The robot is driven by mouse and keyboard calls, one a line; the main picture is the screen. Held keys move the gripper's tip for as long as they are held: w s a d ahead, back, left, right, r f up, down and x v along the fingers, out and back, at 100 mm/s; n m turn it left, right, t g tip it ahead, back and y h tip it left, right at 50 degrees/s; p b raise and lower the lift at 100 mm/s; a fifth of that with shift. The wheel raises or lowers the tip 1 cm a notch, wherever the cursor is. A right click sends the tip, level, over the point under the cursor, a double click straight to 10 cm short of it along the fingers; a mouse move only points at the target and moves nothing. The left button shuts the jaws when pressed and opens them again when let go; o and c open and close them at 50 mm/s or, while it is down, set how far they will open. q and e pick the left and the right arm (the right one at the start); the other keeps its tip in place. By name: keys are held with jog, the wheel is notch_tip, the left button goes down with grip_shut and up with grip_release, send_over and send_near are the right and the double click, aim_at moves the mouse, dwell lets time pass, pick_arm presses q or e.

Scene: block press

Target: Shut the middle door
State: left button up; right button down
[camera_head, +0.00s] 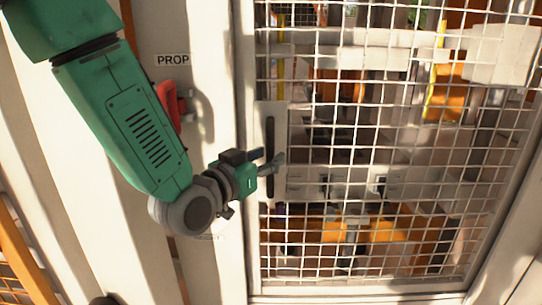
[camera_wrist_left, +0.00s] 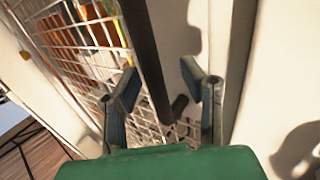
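The door (camera_head: 262,250) is a pale frame with white wire mesh, and it fills the right half of the head view. I cannot tell whether it is fully shut or slightly ajar. Its handle (camera_head: 270,135) is a dark upright bar near the door's left edge. In the left wrist view the handle (camera_wrist_left: 146,50) runs between my fingers. My left gripper (camera_head: 268,160) is at the handle, with its fingers apart on either side of the bar in the left wrist view (camera_wrist_left: 165,80). Contact with the bar is not clear. My right gripper is out of view.
A pale post stands left of the door, with a "PROP" label (camera_head: 172,60) and a red fitting (camera_head: 172,103) on it. Orange and grey machinery (camera_head: 350,225) shows behind the mesh. Brown floor (camera_wrist_left: 35,150) shows at the wrist view's lower left.

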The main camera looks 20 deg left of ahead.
pick_arm(q)
jog(key=shift+r, duration=0.1)
jog(key=shift+a, duration=0.1)
jog(key=v, duration=0.7)
jog(key=shift+s, duration=0.2)
